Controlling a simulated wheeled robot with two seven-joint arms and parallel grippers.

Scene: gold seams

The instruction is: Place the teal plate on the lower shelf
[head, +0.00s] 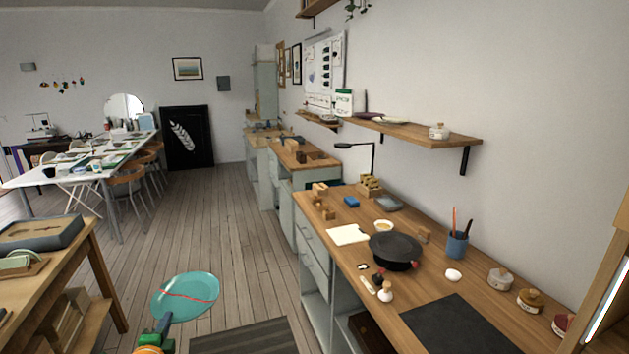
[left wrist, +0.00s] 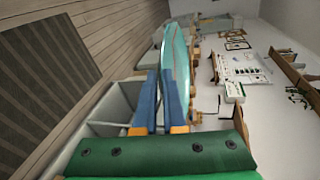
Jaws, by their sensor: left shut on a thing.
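The teal plate (head: 185,296) has a thin red seam line across it. My left gripper (head: 166,322) is shut on its near edge and holds it over the open floor, left of the workbench. In the left wrist view the blue fingers (left wrist: 163,100) pinch the plate (left wrist: 178,55), which shows nearly edge-on. A wooden wall shelf (head: 450,140) runs along the right wall, with a small lidded pot and flat dishes on it. Part of a higher shelf (head: 318,9) shows at the top. My right gripper is not in view.
Below the wall shelf stands a workbench (head: 470,285) with a black round turntable (head: 395,247), a dark mat (head: 455,326), a brush cup (head: 456,246), several jars and a thin black lamp (head: 372,157). A wooden table (head: 75,262) stands at left.

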